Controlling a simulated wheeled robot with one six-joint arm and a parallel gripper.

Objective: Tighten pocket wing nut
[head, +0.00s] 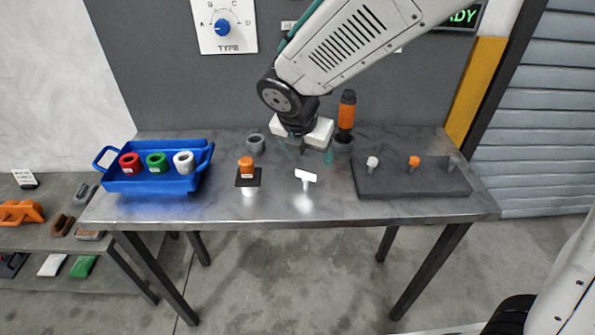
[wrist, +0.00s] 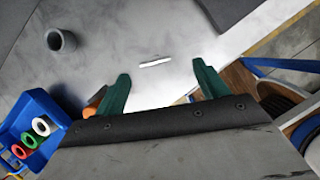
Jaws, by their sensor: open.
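A small white T-shaped piece (head: 305,177) stands on the metal table, front of centre; I cannot tell for certain that it is the wing nut. It shows as a thin white bar in the wrist view (wrist: 155,63). My gripper (head: 306,154) is above the table, behind and above this piece in the head view. In the wrist view its green fingers are wide apart and empty (wrist: 160,71), with the bar seen between and just past the tips. An orange-topped piece (head: 247,167) on a dark plate stands to the left, partly hidden by a finger in the wrist view.
A blue tray (head: 150,184) with red, green and white rings is at the left. A grey cup (head: 255,143) stands at the back. An orange-handled tool (head: 347,112) stands upright behind my gripper. A dark board (head: 420,186) with small knobs lies at the right.

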